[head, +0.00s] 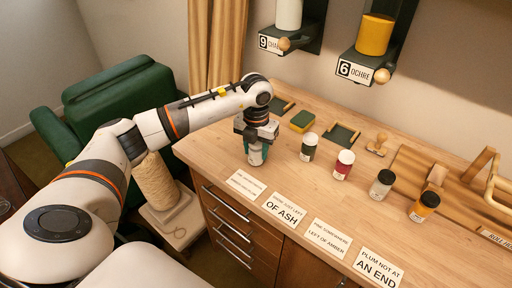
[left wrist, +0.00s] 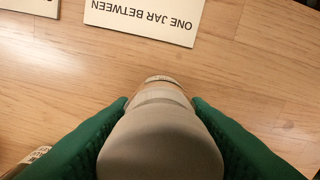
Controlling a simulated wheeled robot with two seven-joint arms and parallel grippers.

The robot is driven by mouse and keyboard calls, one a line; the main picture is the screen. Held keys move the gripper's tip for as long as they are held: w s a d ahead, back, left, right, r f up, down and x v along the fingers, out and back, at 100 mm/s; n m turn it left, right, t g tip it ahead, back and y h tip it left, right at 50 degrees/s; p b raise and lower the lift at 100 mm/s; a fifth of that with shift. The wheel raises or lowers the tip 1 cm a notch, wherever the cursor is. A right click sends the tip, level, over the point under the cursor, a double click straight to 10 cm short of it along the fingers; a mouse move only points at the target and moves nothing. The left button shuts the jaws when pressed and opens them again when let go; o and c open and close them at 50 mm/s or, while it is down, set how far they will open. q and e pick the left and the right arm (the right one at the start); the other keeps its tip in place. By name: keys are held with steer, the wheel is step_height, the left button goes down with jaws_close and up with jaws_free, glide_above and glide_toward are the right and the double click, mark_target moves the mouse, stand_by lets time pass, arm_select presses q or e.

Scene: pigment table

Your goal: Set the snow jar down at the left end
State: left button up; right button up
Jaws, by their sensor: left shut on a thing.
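My left gripper (head: 257,148) points down over the left end of the row of jars, its green fingers shut on a pale jar, the snow jar (head: 255,160). In the left wrist view the snow jar (left wrist: 160,145) shows whitish-grey between both fingers, over bare wood. It looks upright and at or just above the tabletop; I cannot tell whether it touches. To its right stand a dark green jar (head: 310,147), a plum-red jar (head: 343,165), a grey jar (head: 382,183) and an amber jar (head: 425,206). My right gripper is not in view.
Printed cards lie along the front edge, one reading "PLUM NOT AT AN END" (head: 379,267); a "ONE JAR BETWEEN" card (left wrist: 140,20) shows in the left wrist view.

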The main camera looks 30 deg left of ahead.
arm_select(q)
steer(key=o, duration=1)
steer(key=shift+r, duration=0.25)
step_height(320, 180, up, 10)
steer(key=shift+r+b, duration=0.2)
steer(key=shift+b, duration=0.75)
steer(key=shift+r, duration=0.7)
steer(key=shift+f, duration=0.1)
